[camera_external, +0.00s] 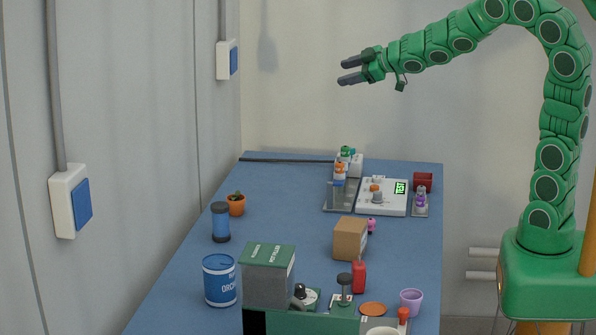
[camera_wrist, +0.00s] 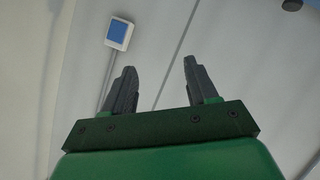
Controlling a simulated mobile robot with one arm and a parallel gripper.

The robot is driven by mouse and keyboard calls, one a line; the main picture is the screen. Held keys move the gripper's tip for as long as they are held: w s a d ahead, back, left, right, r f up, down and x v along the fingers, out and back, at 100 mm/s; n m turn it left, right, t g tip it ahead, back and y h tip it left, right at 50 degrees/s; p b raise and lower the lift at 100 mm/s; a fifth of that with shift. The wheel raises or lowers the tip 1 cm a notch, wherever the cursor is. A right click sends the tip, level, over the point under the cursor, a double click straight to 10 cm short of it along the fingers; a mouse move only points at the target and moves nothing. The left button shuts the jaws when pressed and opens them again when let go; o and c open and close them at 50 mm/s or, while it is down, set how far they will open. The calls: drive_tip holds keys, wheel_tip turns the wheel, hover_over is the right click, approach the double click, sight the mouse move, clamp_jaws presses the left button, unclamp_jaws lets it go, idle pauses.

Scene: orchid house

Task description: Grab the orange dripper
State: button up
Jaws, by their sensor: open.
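My gripper (camera_external: 343,72) is raised high above the far end of the blue table, pointing left, open and empty. In the wrist view its two dark fingers (camera_wrist: 159,68) stand apart with only wall behind them. A small bottle with an orange top (camera_external: 340,171) stands at the far end of the table, beside a bottle with a green top (camera_external: 346,154). Another orange-topped piece (camera_external: 376,190) sits on a white device with a green display (camera_external: 397,205). Both are too small to tell which is the dripper. No table object shows in the wrist view.
A brown box (camera_external: 350,239), a green-grey box (camera_external: 268,276), a blue can (camera_external: 220,281) and a red bottle (camera_external: 359,277) crowd the nearer table. A purple-topped item (camera_external: 421,200) stands right of the device. The air around my gripper is clear; walls stand behind and left.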

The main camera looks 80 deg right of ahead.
drive_tip(key=w+d+f+n+y, duration=0.1)
drive_tip(key=w+d+f+y, duration=0.15)
drive_tip(key=f, duration=0.35)
drive_tip(key=g+y, duration=0.1)
drive_tip(key=y, duration=0.7)
approach(340, 163)
drive_tip(key=w+a, duration=0.1)
drive_tip(key=w, duration=0.1)
drive_tip(key=shift+w+a+f+n, duration=0.2)
drive_tip(key=shift+w+a+f, duration=0.2)
drive_tip(key=shift+w, duration=0.15)
drive_tip(key=shift+w+a+f+n, duration=0.2)
drive_tip(key=shift+w+a+f, duration=0.15)
drive_tip(key=shift+w, duration=0.2)
drive_tip(key=shift+d+f+x, duration=0.15)
drive_tip(key=shift+f+x, duration=0.05)
drive_tip(key=shift+x, duration=1.05)
drive_tip(key=shift+d+f+x, duration=0.1)
drive_tip(key=shift+f+x, duration=0.1)
drive_tip(key=shift+x, duration=1.1)
drive_tip(key=c, duration=1.1)
